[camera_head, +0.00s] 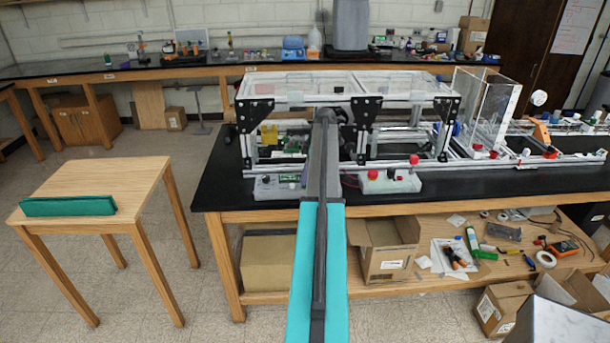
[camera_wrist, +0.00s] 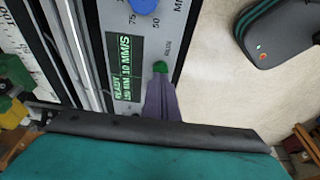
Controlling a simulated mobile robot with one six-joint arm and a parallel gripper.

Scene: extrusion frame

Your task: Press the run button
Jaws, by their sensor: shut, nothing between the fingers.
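The run button is a small green round button (camera_wrist: 160,67) on a grey control panel (camera_wrist: 122,20) in the wrist view. Small lettering beside it is hard to read. My gripper (camera_wrist: 160,80) is shut and empty, its dark fingers together. The fingertips lie right at the button's near edge and cover part of it; I cannot tell whether they touch it. A green-lit display (camera_wrist: 124,70) beside the button reads READY. In the head view my arm reaches over the bench, and the button and fingertips cannot be made out.
A blue knob (camera_wrist: 143,5) with a printed scale sits on the same panel. Metal rails (camera_wrist: 72,45) run beside it. In the head view, a clear-panelled extrusion frame (camera_head: 345,90) stands on the black bench (camera_head: 225,180). A white box (camera_head: 390,182) with red knobs lies to the right.

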